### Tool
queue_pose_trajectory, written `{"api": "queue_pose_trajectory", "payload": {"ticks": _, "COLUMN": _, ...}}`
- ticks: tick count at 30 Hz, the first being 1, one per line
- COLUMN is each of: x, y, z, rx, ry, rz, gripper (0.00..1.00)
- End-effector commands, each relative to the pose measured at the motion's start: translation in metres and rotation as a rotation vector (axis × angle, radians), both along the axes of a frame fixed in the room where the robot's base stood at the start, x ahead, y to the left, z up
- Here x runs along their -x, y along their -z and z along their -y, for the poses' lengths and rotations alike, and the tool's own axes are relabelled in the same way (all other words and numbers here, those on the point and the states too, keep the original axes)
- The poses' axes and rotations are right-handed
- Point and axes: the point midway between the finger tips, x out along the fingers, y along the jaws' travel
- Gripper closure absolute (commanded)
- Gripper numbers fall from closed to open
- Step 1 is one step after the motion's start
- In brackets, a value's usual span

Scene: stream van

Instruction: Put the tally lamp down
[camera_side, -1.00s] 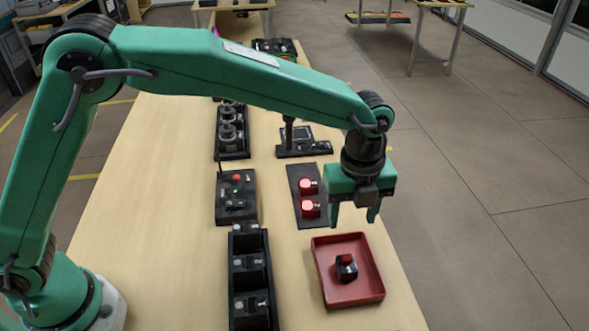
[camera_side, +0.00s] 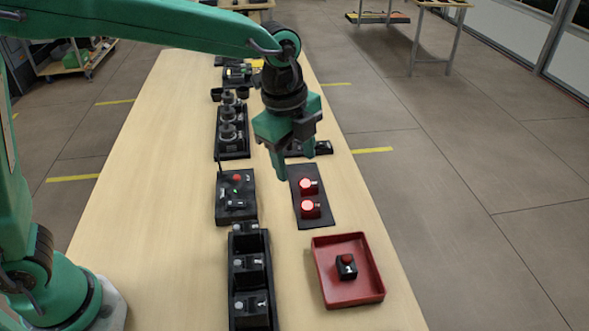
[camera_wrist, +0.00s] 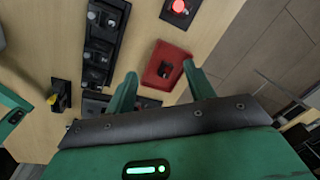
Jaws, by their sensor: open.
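Two lit red lamps stand on a dark plate (camera_side: 319,216), a nearer one (camera_side: 310,208) and a farther one (camera_side: 307,187). One lit lamp also shows at the top of the wrist view (camera_wrist: 178,6). I cannot tell for certain which item is the tally lamp. In the wrist view, nothing is between the fingers.
A black compartment rack (camera_side: 250,275) lies left of the tray. A black control box with a red button (camera_side: 236,196) stands behind it, then a black holder with grey cylinders (camera_side: 230,132). The wooden tabletop (camera_side: 150,190) is clear on the left.

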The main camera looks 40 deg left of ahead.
Motion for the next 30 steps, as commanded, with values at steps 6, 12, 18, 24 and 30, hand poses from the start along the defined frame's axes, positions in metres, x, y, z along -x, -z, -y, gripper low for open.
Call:
{"api": "queue_pose_trajectory", "payload": {"ticks": 6, "x": 0.025, "y": -0.028, "z": -0.054, "rx": 0.065, "ry": -0.314, "rz": 0.048, "gripper": 0.46}}
{"api": "queue_pose_trajectory", "payload": {"ticks": 12, "x": 0.054, "y": -0.043, "z": -0.097, "rx": 0.13, "ry": -0.598, "rz": 0.086, "gripper": 0.46}}
{"api": "queue_pose_trajectory", "payload": {"ticks": 18, "x": 0.087, "y": -0.05, "z": -0.135, "rx": 0.205, "ry": -0.879, "rz": 0.124, "gripper": 0.46}}
{"api": "queue_pose_trajectory", "payload": {"ticks": 24, "x": 0.122, "y": -0.048, "z": -0.166, "rx": 0.29, "ry": -1.156, "rz": 0.163, "gripper": 0.46}}
{"api": "queue_pose_trajectory", "payload": {"ticks": 30, "x": 0.155, "y": -0.04, "z": -0.19, "rx": 0.383, "ry": -1.416, "rz": 0.197, "gripper": 0.46}}
